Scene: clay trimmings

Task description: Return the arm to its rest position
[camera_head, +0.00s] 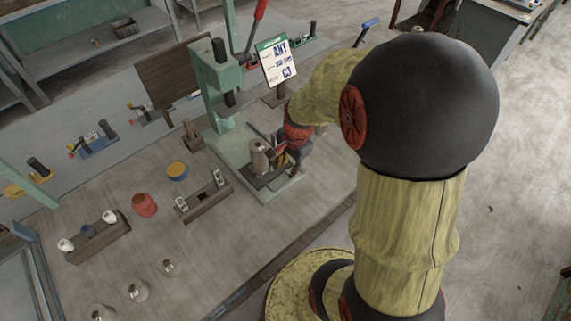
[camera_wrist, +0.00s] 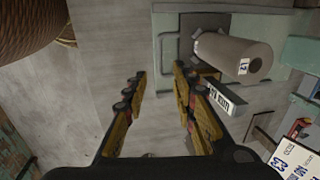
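In the head view my arm reaches down from the right, and my gripper (camera_head: 286,152) is partly hidden at the right side of the press base (camera_head: 284,192). A grey cylinder (camera_head: 259,160) stands on the dark plate of that base, just left of my gripper. In the wrist view the cylinder (camera_wrist: 240,60) lies right of the fingers, outside them, with a small label on it.
The green press (camera_head: 216,72) rises behind the cylinder, with a sign (camera_head: 277,62) beside it. Several small weights (camera_head: 135,290) sit at front left.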

